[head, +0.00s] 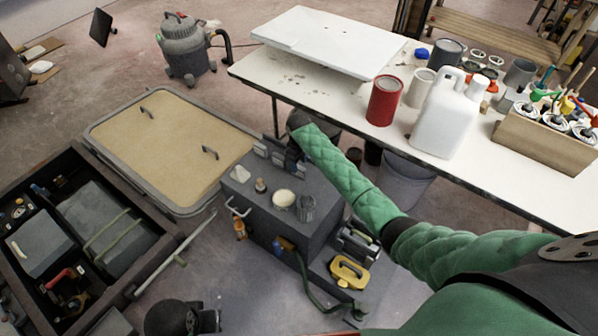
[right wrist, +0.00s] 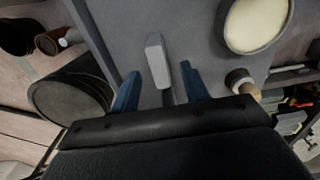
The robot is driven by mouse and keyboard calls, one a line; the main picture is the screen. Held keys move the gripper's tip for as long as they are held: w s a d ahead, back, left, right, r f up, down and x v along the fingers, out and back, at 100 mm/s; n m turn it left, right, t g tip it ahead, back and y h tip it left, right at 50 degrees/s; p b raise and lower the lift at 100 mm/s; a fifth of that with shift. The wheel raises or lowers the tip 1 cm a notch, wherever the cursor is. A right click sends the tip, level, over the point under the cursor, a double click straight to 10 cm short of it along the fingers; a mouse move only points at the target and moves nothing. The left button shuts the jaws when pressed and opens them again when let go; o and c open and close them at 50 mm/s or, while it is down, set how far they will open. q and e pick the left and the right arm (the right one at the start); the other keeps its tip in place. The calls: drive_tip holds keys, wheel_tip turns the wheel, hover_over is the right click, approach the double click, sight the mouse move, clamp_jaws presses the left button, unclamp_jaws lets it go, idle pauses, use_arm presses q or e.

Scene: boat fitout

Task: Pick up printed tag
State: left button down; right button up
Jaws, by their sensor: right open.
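My right gripper (head: 272,152) is over the far edge of the dark grey box (head: 318,234). In the right wrist view its two blue fingers (right wrist: 160,72) are apart. In the head view the gripper and arm hide this spot. My left gripper is not in view.
A white table (head: 470,172) stands behind. A hatch panel (head: 165,150) lies left.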

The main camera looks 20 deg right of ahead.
sight(299, 167)
drive_tip(key=shift+f+p, duration=0.4)
drive_tip(key=shift+f, duration=1.95)
drive_tip(key=shift+c, duration=0.3)
clamp_jaws()
